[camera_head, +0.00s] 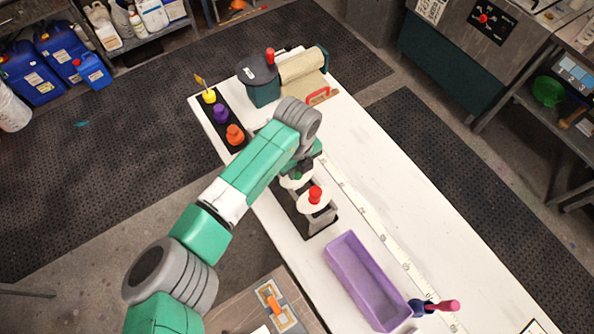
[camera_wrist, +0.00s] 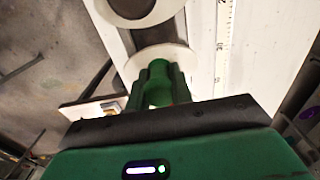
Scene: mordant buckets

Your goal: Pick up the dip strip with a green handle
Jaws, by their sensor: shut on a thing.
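The dip strip's green handle (camera_wrist: 158,70) stands between the two fingers of my gripper (camera_wrist: 158,88) in the wrist view, and the fingers are shut on it. A white disc (camera_wrist: 176,52) lies around the foot of the handle. In the head view my gripper (camera_head: 304,168) is over the black rack, and my arm hides most of this strip. Its white disc (camera_head: 296,182) shows just below the gripper. I cannot tell whether the strip is raised from the rack.
A red-handled strip (camera_head: 315,194) stands close by. A purple trough (camera_head: 362,282) lies nearer the front. A black tray (camera_head: 216,113) with yellow, purple and orange knobs and a dark green roller device (camera_head: 263,88) are at the back.

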